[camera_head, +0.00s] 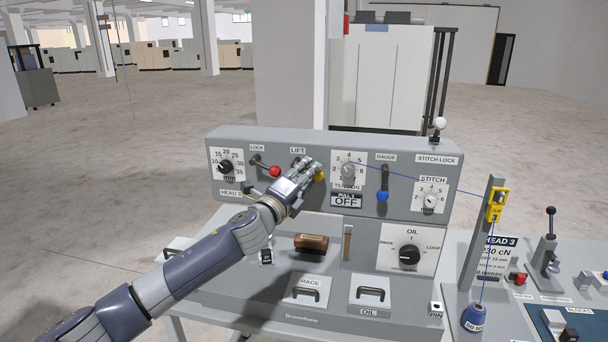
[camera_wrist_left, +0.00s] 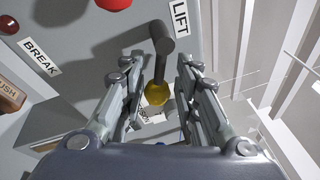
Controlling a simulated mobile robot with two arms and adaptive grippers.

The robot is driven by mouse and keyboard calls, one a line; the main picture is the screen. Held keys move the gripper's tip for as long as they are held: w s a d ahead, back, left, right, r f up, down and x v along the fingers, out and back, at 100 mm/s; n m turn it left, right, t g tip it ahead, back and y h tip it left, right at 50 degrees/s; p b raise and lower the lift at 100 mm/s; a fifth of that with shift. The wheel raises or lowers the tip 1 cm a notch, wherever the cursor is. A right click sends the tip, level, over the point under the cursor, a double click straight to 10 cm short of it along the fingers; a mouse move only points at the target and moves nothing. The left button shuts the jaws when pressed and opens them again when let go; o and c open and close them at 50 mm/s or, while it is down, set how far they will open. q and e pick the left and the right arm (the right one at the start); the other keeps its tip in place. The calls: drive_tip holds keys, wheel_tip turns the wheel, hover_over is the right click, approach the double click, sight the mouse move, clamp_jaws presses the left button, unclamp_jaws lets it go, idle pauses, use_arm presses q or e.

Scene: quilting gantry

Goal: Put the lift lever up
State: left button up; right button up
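The lift lever has a grey shaft and a yellow knob (camera_head: 320,176), below the LIFT label (camera_head: 298,150) on the machine's upper panel. The knob sits lower than the pivot and to its right in the head view. In the left wrist view the yellow knob (camera_wrist_left: 157,92) lies between my two finger pairs, with a gap on each side. My left gripper (camera_head: 310,170) is open around the lever and hides much of its shaft in the head view. My right gripper is not in view.
Left of the lift lever is the lock lever with a red knob (camera_head: 275,171). To the right are the tension dial (camera_head: 348,170) and the gauge lever with a blue knob (camera_head: 383,196). A brown roller-like handle (camera_head: 311,243) sits below my left gripper.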

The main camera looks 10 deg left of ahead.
use_arm(q)
drive_tip(key=v, duration=1.2)
idle(0.3)
